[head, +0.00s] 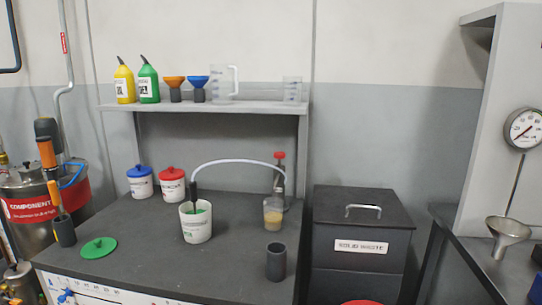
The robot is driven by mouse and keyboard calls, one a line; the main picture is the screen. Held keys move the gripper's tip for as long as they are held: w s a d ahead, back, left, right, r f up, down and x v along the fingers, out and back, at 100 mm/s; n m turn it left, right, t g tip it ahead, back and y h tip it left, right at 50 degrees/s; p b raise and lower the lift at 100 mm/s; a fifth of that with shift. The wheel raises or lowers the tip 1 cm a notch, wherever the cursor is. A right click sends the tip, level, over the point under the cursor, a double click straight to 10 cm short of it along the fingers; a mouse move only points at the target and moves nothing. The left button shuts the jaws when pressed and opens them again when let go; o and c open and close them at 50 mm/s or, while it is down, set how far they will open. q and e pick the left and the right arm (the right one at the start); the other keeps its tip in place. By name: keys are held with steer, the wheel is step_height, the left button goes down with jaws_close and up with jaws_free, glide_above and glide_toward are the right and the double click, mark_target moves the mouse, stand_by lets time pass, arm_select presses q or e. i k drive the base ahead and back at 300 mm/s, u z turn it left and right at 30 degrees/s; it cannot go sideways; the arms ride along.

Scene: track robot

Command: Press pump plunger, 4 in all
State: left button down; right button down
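The pump stands at the right back of the dark workbench. Its plunger has a red knob (279,155) on top, raised on a thin grey stem. A clear container (273,214) with tan liquid stands just in front of or under the pump; I cannot tell which. A pale hose (237,161) arches left from the pump to a dark nozzle at a white tub (196,226), which has green inside. Neither of my grippers is in view.
A green lid (98,247) lies at the bench's left. Blue-lidded (140,182) and red-lidded (173,184) tubs stand behind. A dark cup (276,262) is near the front right. A shelf (205,107) hangs above. A lidded dark bin (361,212) stands right.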

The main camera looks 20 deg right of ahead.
mark_target(279, 155)
steer(key=z, duration=0.55)
steer(key=k, duration=1.3)
steer(key=z, duration=0.2)
steer(key=i, duration=0.35)
steer(key=u, duration=1.05)
steer(key=i, duration=1.35)
steer(key=z, duration=0.35)
